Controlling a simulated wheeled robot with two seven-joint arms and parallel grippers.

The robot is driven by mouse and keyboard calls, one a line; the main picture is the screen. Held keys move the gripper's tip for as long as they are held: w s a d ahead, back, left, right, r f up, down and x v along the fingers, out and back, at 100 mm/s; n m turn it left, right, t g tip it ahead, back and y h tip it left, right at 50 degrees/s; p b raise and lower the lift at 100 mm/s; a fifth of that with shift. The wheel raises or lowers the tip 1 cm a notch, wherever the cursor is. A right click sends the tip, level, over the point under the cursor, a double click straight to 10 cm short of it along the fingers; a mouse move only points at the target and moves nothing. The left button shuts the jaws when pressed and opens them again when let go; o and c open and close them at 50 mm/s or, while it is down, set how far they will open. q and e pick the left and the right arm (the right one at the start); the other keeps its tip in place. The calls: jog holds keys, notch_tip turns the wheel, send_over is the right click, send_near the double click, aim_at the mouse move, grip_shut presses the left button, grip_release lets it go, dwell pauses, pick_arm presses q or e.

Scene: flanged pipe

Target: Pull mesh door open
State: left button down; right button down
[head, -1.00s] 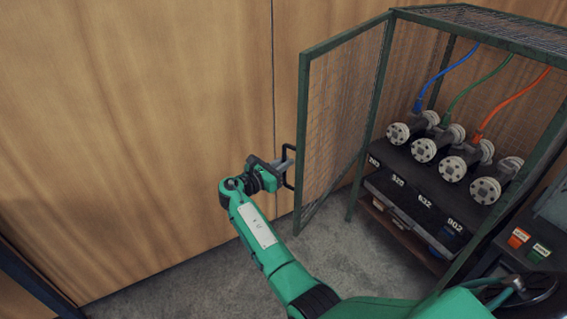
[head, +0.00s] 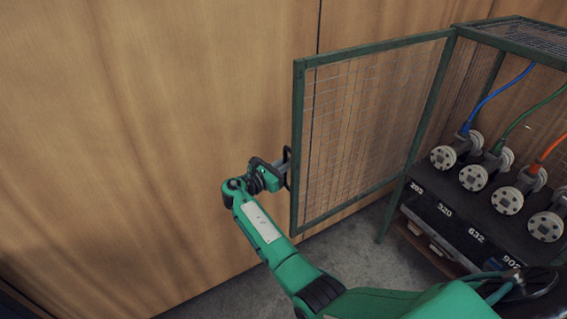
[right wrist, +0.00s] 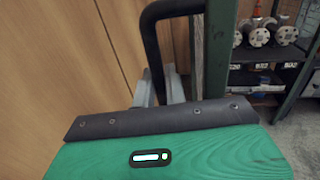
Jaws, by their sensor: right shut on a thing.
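The mesh door (head: 299,130) has a green frame with wire mesh and stands swung wide open from the cage (head: 505,45). Its black handle (head: 291,172) is on the free, left edge. My right gripper (head: 284,163) is at this handle, mostly hiding it. In the right wrist view the grey fingers (right wrist: 158,92) are shut on the lower part of the black handle (right wrist: 150,45), beside the green door frame (right wrist: 219,50). My left gripper is not in view.
Inside the cage, several flanged pipe ends (head: 474,177) sit on a dark numbered shelf, with blue, green and orange hoses above. A wooden wall (head: 150,120) stands close behind the door and my gripper. Bare grey floor (head: 350,250) lies below the door.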

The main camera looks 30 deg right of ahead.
jog(key=shift+w+f, duration=0.1)
jog(key=shift+w, duration=0.3)
jog(key=c, duration=1.5)
grip_release()
jog(key=shift+c, duration=0.2)
